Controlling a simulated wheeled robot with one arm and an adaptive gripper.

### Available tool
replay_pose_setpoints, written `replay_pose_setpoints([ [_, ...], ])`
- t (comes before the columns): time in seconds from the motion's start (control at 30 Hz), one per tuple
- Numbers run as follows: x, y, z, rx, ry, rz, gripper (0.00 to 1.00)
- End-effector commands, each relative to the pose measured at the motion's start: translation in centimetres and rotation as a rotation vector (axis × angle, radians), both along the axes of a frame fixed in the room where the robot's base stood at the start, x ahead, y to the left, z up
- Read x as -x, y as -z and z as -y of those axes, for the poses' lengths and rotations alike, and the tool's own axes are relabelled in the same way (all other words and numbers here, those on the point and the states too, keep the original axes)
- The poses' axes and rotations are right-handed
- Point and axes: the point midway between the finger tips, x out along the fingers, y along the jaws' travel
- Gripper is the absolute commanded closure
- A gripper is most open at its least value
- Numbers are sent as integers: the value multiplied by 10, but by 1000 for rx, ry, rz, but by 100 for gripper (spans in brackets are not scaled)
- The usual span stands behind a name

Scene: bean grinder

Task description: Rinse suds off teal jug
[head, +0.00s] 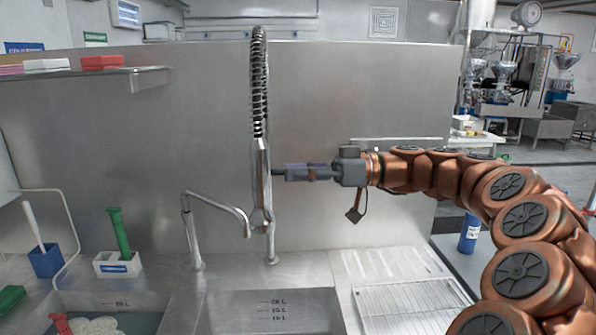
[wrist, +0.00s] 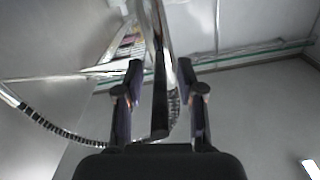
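The spring-hose rinse sprayer (head: 261,165) stands upright above the sink, its coil rising at the top and its metal spray body hanging below. My gripper (head: 278,172) reaches in from the right at the height of the spray body. In the wrist view my gripper (wrist: 160,75) has its two fingers apart, one on each side of a dark bar (wrist: 160,105) of the sprayer. Gaps show between the bar and both fingers. I cannot make out a teal jug in either view. White suds (head: 95,326) show in the left basin at the bottom edge.
A swing tap (head: 215,200) stands left of the sprayer. The middle basin (head: 270,312) shows volume marks, its floor cut off. A wire rack (head: 410,305) lies on the right drainboard. A blue brush holder (head: 45,262) and a green-handled tool (head: 120,235) stand left. A shelf (head: 90,80) juts out above.

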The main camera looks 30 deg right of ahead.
Motion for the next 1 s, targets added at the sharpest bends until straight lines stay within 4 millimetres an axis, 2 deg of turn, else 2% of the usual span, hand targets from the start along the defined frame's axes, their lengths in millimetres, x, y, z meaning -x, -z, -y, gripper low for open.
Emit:
replay_pose_setpoints([
  [0.07, 0, 0, 0, 0, 0, 0, 64],
  [0.4, 0, 0, 0, 0, 0, 0, 99],
  [1.0, 0, 1, 0, -3, 0, 1, 100],
])
